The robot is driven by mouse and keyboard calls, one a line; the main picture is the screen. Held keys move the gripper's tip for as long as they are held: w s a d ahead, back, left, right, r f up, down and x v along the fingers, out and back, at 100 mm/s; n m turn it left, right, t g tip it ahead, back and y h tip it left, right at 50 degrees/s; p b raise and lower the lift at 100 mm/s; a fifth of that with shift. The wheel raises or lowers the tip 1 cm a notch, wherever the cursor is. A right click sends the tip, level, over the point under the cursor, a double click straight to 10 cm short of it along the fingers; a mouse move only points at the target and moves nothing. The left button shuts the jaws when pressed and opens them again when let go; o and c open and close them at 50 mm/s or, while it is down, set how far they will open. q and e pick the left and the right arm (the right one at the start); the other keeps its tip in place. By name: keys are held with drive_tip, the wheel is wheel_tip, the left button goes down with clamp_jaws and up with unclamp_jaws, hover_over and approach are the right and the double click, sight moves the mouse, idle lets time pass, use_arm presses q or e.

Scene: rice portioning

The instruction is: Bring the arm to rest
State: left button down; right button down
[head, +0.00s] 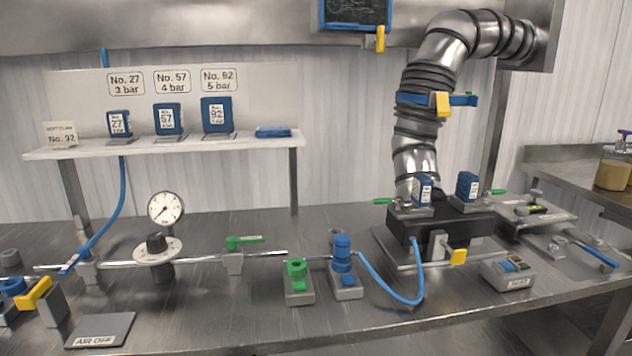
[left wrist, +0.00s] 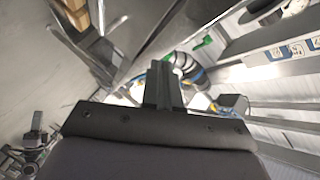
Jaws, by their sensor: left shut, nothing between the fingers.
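My left gripper (left wrist: 163,78) shows in the left wrist view. Its dark fingers are together with nothing between them, and it touches nothing that I can make out. In that view a shelf edge with blue-and-white labels (left wrist: 297,50) lies at the upper right, and a silvery duct (left wrist: 186,64) lies beyond the fingertips. Neither arm shows in the head view. My right gripper is in no view.
In the head view a steel bench (head: 245,320) carries a pressure gauge (head: 166,209), a dial knob (head: 157,245), a green fitting (head: 297,270) and a blue fitting (head: 343,255). A ribbed duct (head: 417,120) rises at the right. A shelf (head: 190,147) holds blue cartridges.

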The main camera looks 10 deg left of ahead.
use_arm(q)
drive_tip(key=s+d+f+n+y+p, duration=0.1)
drive_tip(key=s+d+f+n+y, duration=0.4)
drive_tip(key=f+n, duration=0.4)
drive_tip(key=s+d+f+n+g, duration=0.1)
drive_tip(key=s+d+f+n, duration=0.1)
drive_tip(key=d, duration=0.4)
drive_tip(key=s+d+f+n+g+p, duration=0.1)
drive_tip(key=s+d+f+n+g, duration=0.1)
drive_tip(key=d, duration=0.5)
wheel_tip(320, 180, down, 2)
drive_tip(key=shift+s+d+f+n, duration=0.15)
drive_tip(key=shift+s+n, duration=0.45)
drive_tip(key=shift+s, duration=0.45)
